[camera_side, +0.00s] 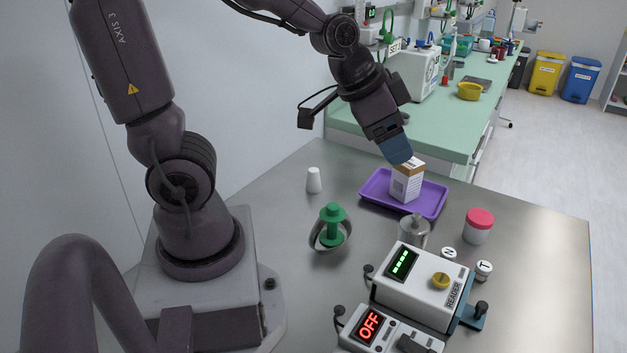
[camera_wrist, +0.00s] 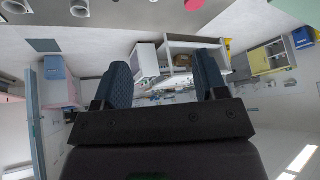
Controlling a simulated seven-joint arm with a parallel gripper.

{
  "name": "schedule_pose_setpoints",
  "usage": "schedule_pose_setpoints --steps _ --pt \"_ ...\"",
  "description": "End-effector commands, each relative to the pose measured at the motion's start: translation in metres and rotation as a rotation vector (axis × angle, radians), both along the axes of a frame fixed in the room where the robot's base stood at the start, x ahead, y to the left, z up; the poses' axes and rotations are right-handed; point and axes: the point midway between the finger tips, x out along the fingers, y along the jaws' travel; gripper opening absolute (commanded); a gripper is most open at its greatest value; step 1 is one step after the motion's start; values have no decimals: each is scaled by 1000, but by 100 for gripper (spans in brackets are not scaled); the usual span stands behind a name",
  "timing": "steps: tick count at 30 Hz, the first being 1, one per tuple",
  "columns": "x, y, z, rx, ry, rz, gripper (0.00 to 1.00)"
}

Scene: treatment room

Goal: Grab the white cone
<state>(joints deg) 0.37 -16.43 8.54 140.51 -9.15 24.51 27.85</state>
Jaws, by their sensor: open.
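The white cone (camera_side: 313,180) stands upright on the bare metal table, left of the purple tray. My gripper (camera_side: 398,151) is above the tray, to the right of and higher than the cone, and well apart from it. Its blue fingers overlap the top of a white and brown box in the side view; I cannot tell whether they touch it. In the wrist view, the two fingers of my gripper (camera_wrist: 164,75) are spread wide, with nothing held between them. I cannot make out the cone in the wrist view.
The box (camera_side: 406,184) stands on the purple tray (camera_side: 432,208). A green spool-like object with a grey ring (camera_side: 332,228) stands in front of the cone. A metal cylinder (camera_side: 413,232), a pink-lidded jar (camera_side: 479,226) and a reader device (camera_side: 425,285) are to the right.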

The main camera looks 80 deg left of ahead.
Motion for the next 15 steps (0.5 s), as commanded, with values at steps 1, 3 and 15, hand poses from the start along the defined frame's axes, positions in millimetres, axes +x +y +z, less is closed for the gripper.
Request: schedule_pose_setpoints --steps 1,3,15 --pt "13 11 -20 39 7 -13 66" --pt "29 29 -42 109 -1 -32 66" --pt "33 168 -172 819 194 -200 66"
